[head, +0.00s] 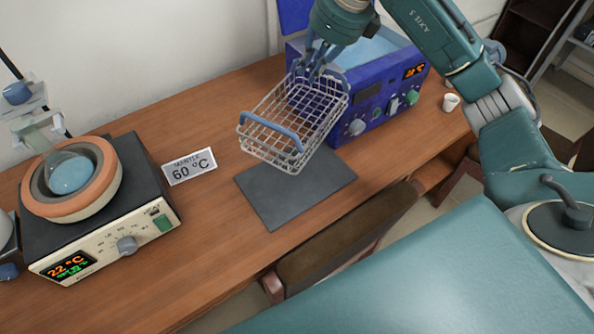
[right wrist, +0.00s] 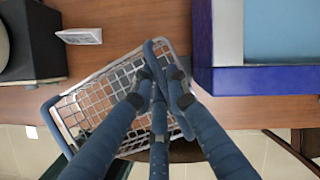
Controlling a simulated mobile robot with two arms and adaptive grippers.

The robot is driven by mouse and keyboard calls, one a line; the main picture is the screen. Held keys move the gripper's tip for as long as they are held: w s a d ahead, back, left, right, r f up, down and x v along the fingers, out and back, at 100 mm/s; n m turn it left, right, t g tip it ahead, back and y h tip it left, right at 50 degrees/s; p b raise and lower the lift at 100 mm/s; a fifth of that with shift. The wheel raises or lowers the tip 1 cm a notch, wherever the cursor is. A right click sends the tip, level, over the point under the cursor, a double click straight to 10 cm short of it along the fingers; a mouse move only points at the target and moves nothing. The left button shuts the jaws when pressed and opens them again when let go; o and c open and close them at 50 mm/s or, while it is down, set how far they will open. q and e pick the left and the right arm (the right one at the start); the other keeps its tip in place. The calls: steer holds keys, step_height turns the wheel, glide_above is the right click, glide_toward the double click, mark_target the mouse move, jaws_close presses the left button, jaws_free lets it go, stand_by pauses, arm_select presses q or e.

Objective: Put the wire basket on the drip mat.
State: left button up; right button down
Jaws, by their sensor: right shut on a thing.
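The wire basket (head: 285,122) is a silver wire tray with blue handles at its ends. My right gripper (head: 318,68) is shut on the basket's far handle and holds it in the air, slightly tilted. In the right wrist view the gripper's fingers (right wrist: 160,92) close around the blue handle, and the basket (right wrist: 105,100) hangs below. The drip mat (head: 300,190) is a dark grey sheet lying flat on the wooden bench; the basket hangs above its far part and covers some of it. My left gripper does not show.
A blue water bath (head: 375,95) with a display stands just right of the basket. A heating mantle (head: 110,225) holding a round flask stands at the left. A "60 °C" sign (head: 189,167) is left of the mat. A small white cup (head: 451,102) is at the right.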

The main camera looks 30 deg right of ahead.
mark_target(327, 107)
step_height(327, 107, down, 20)
steer(key=p, duration=0.3)
steer(key=c, duration=1.7)
jaws_free()
steer(key=shift+r, duration=0.1)
steer(key=b+v, duration=0.2)
steer(key=v, duration=1)
